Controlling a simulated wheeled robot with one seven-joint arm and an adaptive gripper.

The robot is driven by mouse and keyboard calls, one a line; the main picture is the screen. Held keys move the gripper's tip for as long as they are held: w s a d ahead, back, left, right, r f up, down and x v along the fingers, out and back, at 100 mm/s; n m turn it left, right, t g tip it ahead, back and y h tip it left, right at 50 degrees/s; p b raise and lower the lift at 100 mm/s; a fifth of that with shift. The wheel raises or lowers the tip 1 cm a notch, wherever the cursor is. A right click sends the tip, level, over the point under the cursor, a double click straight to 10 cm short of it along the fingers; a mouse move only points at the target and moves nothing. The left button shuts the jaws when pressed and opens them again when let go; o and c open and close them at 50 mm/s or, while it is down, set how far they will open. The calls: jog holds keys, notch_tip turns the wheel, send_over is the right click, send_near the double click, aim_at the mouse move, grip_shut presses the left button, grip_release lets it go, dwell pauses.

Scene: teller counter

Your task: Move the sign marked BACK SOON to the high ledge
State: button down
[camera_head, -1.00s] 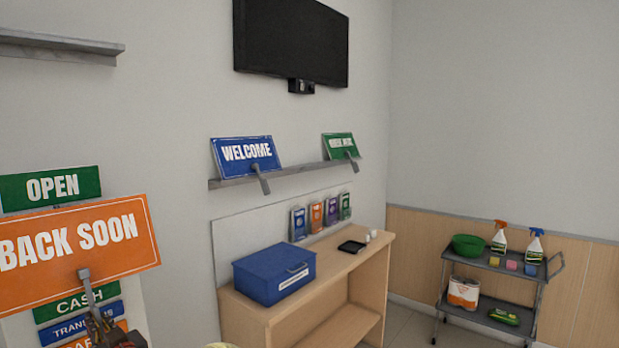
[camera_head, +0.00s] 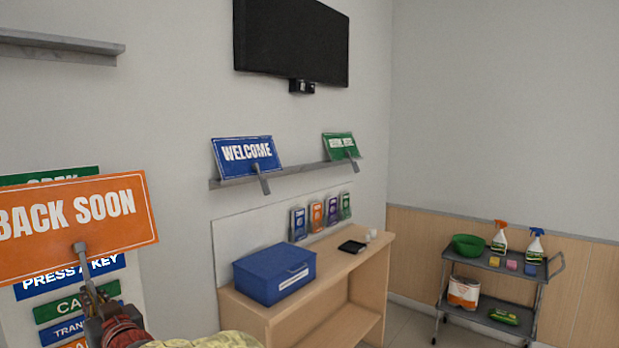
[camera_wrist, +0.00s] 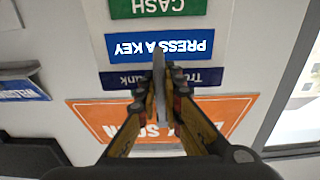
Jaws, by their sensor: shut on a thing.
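The orange sign reading BACK SOON (camera_head: 70,222) is in the left of the head view, raised in front of a wall board and slightly tilted. My gripper (camera_head: 88,290) is below it, shut on its grey handle (camera_head: 80,258). In the wrist view the fingers (camera_wrist: 160,85) close on the handle, and the sign (camera_wrist: 95,118) shows upside down behind them, partly hidden. The high ledge (camera_head: 60,45), a grey shelf at the upper left, is bare where visible and stands above the sign; its left part is out of frame.
A lower ledge (camera_head: 215,184) holds the blue WELCOME sign (camera_head: 247,156) and a green sign (camera_head: 340,146). A screen (camera_head: 290,42) hangs above. A desk (camera_head: 340,275) carries a blue box (camera_head: 274,273). A cart (camera_head: 497,262) stands at right. The wall between the high ledge and sign is clear.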

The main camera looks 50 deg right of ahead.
jog(key=shift+r, duration=0.15)
jog(key=shift+w+r, duration=0.1)
jog(key=shift+r, duration=3.2)
jog(key=shift+r, duration=0.1)
jog(key=shift+t, duration=0.4)
jog(key=shift+w+r+p, duration=0.1)
jog(key=shift+r+p, duration=0.4)
jog(key=shift+r, duration=2.7)
notch_tip(320, 180, up, 7)
jog(key=p, duration=0.1)
jog(key=shift+f, duration=0.2)
jog(key=shift+w, duration=0.1)
notch_tip(320, 180, up, 7)
jog(key=p, duration=0.2)
send_over(84, 262)
jog(key=s, duration=0.3)
jog(key=shift+w+f+t, duration=0.15)
jog(key=shift+w+t, duration=0.05)
jog(key=shift+t, duration=0.2)
